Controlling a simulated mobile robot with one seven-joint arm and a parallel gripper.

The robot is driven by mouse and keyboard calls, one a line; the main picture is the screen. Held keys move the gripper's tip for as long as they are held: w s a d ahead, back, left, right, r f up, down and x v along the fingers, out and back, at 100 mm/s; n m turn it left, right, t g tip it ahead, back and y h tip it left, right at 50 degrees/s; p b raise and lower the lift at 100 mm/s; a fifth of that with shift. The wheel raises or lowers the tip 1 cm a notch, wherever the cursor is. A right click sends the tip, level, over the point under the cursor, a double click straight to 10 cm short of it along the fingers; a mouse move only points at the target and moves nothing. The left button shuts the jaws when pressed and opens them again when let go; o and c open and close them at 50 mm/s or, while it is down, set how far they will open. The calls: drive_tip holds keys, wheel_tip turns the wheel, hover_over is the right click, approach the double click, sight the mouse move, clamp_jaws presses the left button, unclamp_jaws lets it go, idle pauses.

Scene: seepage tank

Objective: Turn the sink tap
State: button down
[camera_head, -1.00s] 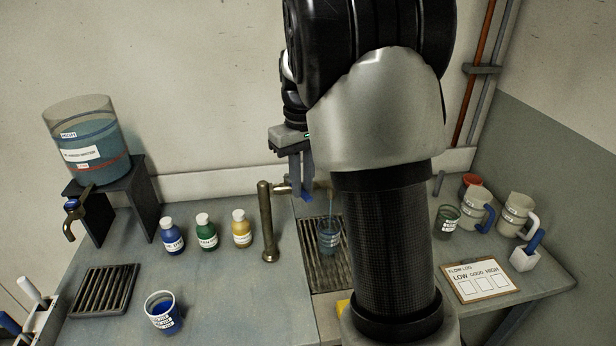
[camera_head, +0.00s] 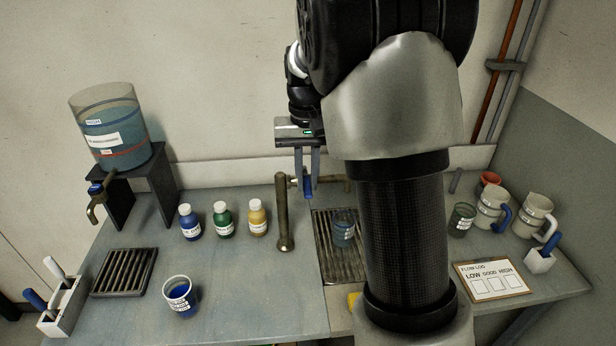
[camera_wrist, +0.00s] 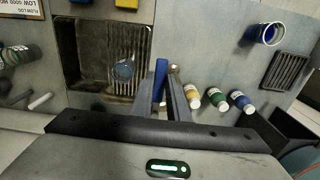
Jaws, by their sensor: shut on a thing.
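The sink tap (camera_head: 284,215) is a brass-coloured post with a pipe at the back of the counter, left of the sink grate (camera_head: 330,262). Its blue lever (camera_head: 308,188) points up and down in the head view. My gripper (camera_head: 307,184) is shut on this lever from above. In the wrist view the lever (camera_wrist: 160,79) lies between the fingers of my gripper (camera_wrist: 165,92). A clear cup with bluish contents (camera_head: 343,232) stands on the grate; it also shows in the wrist view (camera_wrist: 124,70). My arm hides part of the sink.
Three small bottles (camera_head: 223,219) stand left of the tap. A water tank (camera_head: 115,130) on a stand is at the left, with a blue cup (camera_head: 180,297) in front. Mugs (camera_head: 493,209) and a log board (camera_head: 490,281) are at the right.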

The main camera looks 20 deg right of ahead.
sight(307, 187)
drive_tip(key=c, duration=1.7)
unclamp_jaws()
drive_tip(key=shift+r, duration=0.1)
wheel_tip(307, 187, up, 17)
drive_tip(key=shift+r+p, duration=0.15)
drive_tip(key=shift+p, duration=0.2)
